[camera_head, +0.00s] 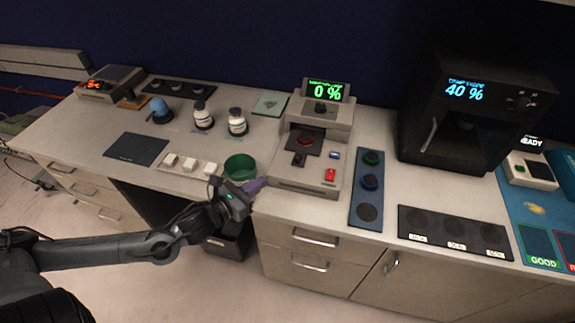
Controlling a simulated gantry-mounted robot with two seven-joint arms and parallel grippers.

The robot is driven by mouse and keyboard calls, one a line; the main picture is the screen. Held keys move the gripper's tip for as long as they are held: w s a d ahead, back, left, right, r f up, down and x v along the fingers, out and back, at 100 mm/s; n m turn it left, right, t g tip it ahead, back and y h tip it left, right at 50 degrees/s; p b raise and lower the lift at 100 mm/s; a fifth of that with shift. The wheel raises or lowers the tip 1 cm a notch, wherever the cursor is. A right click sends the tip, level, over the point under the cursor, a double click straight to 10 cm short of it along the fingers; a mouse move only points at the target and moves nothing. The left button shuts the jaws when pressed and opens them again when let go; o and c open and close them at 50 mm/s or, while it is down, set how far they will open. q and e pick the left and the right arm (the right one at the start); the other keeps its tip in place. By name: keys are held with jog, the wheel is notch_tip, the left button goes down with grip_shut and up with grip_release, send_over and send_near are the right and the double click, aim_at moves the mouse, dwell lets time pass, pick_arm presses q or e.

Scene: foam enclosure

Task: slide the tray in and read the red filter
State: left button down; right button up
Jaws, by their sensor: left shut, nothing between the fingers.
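The beige filter reader (318,112) stands at the centre of the bench, its green display (325,90) showing 0 %. A dark tray (316,151) sits on the front of the reader, pulled out, with a round red filter (305,140) in it. A small dark knob (298,160) is at the tray's front. My left gripper (258,186) is shut and empty, its purple fingers left of the reader's lower front corner, close to the green bowl. Whether the fingers touch the reader is too small to tell. My right gripper is not in view.
A blue rack (364,223) right of the reader holds a green filter (373,157) and a blue filter (370,181). A dark labelled plate (425,217) lies farther right. A black machine (470,110) reads 40 %.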

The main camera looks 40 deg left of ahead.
pick_arm(q)
jog(key=b, duration=0.1)
send_near(296, 159)
jog(key=w, duration=0.4)
jog(key=shift+w+a+f, duration=0.1)
jog(key=shift+w+f, duration=0.25)
jog(key=shift+w, duration=0.05)
jog(key=shift+w+f, duration=0.2)
jog(key=shift+w, duration=0.8)
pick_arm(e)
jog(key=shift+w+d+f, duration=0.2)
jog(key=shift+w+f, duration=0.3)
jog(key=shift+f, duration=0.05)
